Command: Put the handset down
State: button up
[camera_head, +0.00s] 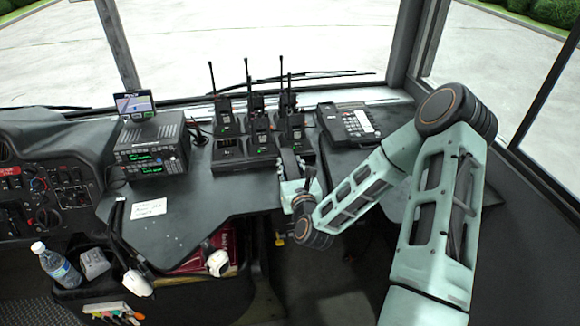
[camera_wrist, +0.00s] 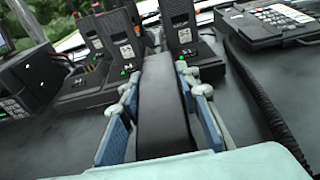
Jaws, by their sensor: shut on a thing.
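My gripper (camera_head: 291,170) is shut on a long black handset (camera_wrist: 160,110). In the wrist view the handset stands between the two blue finger pads and points away from the camera. In the head view the gripper is over the dark console, just in front of the radio chargers, and hides much of the handset. The desk phone (camera_head: 347,124) sits on the console to the right of the gripper, keypad facing up. It also shows at the top right of the wrist view (camera_wrist: 268,22). I cannot tell whether the handset touches the console.
Several handheld radios stand in black chargers (camera_head: 229,155) just beyond the gripper. A coiled black cord (camera_wrist: 262,92) runs right of it. A radio unit (camera_head: 152,150) and a paper note (camera_head: 149,208) are to the left. The console between note and gripper is clear.

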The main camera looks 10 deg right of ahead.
jog(key=shift+f+b, duration=0.45)
jog(key=o, duration=1.3)
jog(key=shift+r, duration=0.1)
jog(key=shift+s+r+p, duration=0.1)
jog(key=shift+r+p, duration=0.4)
jog(key=shift+p, duration=0.1)
jog(key=s, duration=0.3)
jog(key=s+r+p, duration=0.1)
jog(key=s, duration=0.2)
jog(key=s+p, duration=0.1)
jog(key=s, duration=0.2)
jog(key=shift+s+r, duration=0.25)
jog(key=shift+r, duration=0.05)
jog(key=shift+s+f+p, duration=0.1)
jog(key=shift+s+p, duration=1)
jog(key=shift+p, duration=0.4)
